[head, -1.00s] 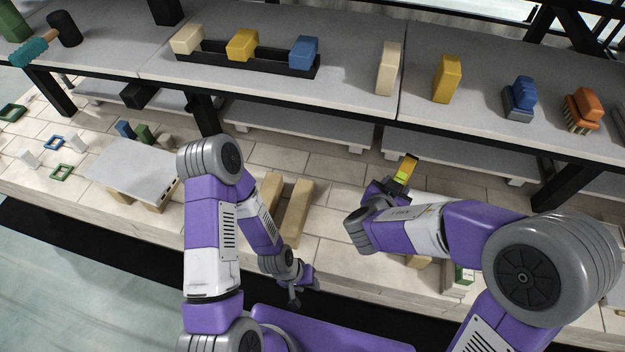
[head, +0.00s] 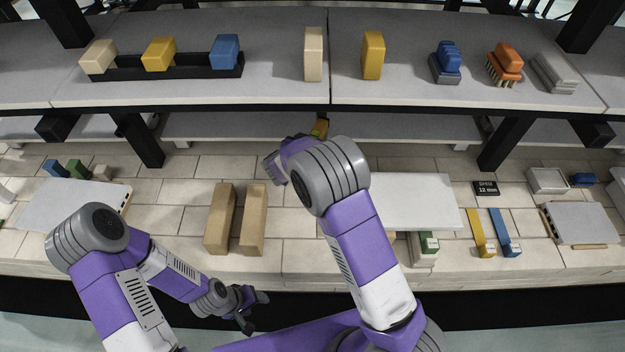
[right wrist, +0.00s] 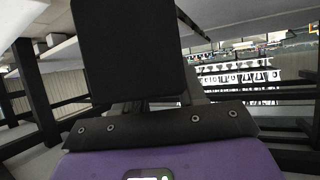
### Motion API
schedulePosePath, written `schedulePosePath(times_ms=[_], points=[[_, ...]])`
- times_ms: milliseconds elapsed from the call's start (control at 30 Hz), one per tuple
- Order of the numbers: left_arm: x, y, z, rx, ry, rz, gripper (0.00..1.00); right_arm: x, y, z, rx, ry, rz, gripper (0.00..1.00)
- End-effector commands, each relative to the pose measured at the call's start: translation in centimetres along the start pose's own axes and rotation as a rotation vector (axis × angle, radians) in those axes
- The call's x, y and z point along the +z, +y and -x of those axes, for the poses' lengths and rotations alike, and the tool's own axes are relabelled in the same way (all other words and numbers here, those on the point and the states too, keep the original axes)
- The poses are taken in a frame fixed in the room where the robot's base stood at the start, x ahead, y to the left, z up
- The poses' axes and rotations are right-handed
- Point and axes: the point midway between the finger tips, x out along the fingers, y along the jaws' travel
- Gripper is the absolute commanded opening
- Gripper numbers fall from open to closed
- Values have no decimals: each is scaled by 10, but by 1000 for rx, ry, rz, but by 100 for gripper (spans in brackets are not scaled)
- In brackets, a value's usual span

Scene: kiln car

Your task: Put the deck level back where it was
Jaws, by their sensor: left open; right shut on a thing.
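The deck level (head: 320,127) is a small yellow and dark bar, mostly hidden behind my right arm in the head view. My right gripper (head: 311,138) is shut on it, in front of the lower shelf edge and above the tiled deck. The grip itself is largely hidden by my wrist and forearm. In the right wrist view a large dark block (right wrist: 130,55) fills the upper middle; I cannot tell whether it is the level. My left gripper (head: 252,309) is open and empty, low in front of the deck's near edge.
Two tan bars (head: 220,218) lie on the tiled deck (head: 285,222). A white slab (head: 415,195) is partly behind my right arm. Yellow (head: 482,232) and blue (head: 505,232) strips lie to the right. Blocks and brushes stand on the upper shelf (head: 270,85); dark posts (head: 140,140) support it.

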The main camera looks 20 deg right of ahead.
Motion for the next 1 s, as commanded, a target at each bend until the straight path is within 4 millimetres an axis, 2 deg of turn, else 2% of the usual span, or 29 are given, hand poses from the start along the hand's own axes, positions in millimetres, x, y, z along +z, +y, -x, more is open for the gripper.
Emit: schedulePosePath(times_ms=[33,167,267,600,700,1000], points=[[0,-1,-2,0,0,0,60,-2,-2,-8,5,3,-3,0],[0,-1,-4,0,0,0,60,0,-2,-20,12,1,-5,0],[0,-3,-8,0,0,0,60,16,-2,-30,15,-1,-3,0],[-1,-10,-26,0,0,0,60,93,-2,-71,14,-1,-3,0],[-1,-11,-29,0,0,0,60,106,-2,-78,13,0,-6,0],[-2,-13,-34,0,0,0,60,127,-2,-90,13,0,-5,0]])
